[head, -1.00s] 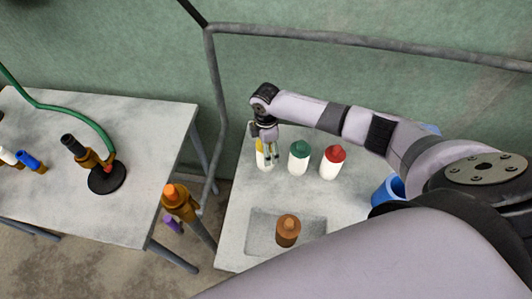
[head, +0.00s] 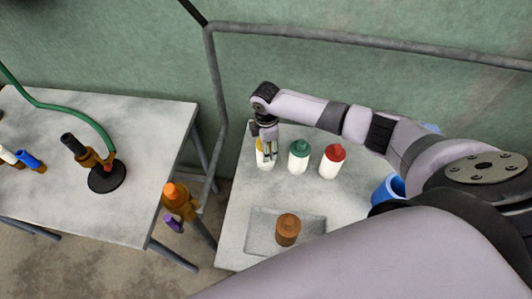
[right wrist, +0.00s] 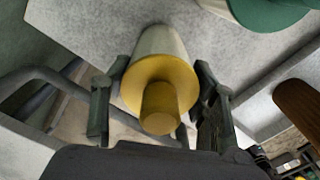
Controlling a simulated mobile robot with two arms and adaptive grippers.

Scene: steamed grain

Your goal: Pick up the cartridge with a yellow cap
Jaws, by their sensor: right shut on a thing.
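The cartridge with a yellow cap (head: 265,162) has a white body and stands upright near the back left of the right-hand table. In the right wrist view its yellow cap (right wrist: 159,100) faces the camera between my fingers. My right gripper (head: 266,151) points down over it and is shut on it, with one finger on each side. It also shows in the right wrist view (right wrist: 160,78). The cartridge seems to rest on the table still. My left gripper is not in view.
A green-capped cartridge (head: 299,157) and a red-capped one (head: 332,161) stand to the right. A brown-capped object (head: 288,230) sits in a shallow grey tray (head: 257,238) in front. A blue container (head: 386,190) is at right. Another table (head: 120,215) holds a black stand (head: 108,179).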

